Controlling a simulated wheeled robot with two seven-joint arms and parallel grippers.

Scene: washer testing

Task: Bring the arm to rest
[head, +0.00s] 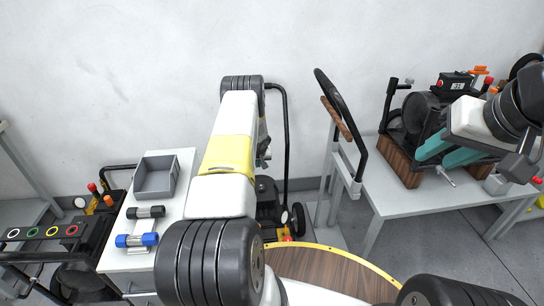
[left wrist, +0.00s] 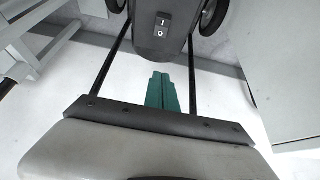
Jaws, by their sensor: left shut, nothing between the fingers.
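My left arm (head: 228,150), white with a yellow band and black joints, reaches up the middle of the head view and bends at the top. Its gripper is mostly hidden there behind the forearm. In the left wrist view my left gripper (left wrist: 162,92) shows its teal fingers closed together, with nothing between them. My right gripper (head: 440,150) has teal fingers spread apart at the right, in front of or over the right-hand bench; I cannot tell whether it touches anything.
A black machine with a rocker switch (left wrist: 162,25) and wheels lies just beyond my left fingertips in the wrist view. A grey bin (head: 156,176) and two dumbbell-like parts sit on a white cabinet (head: 181,210).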

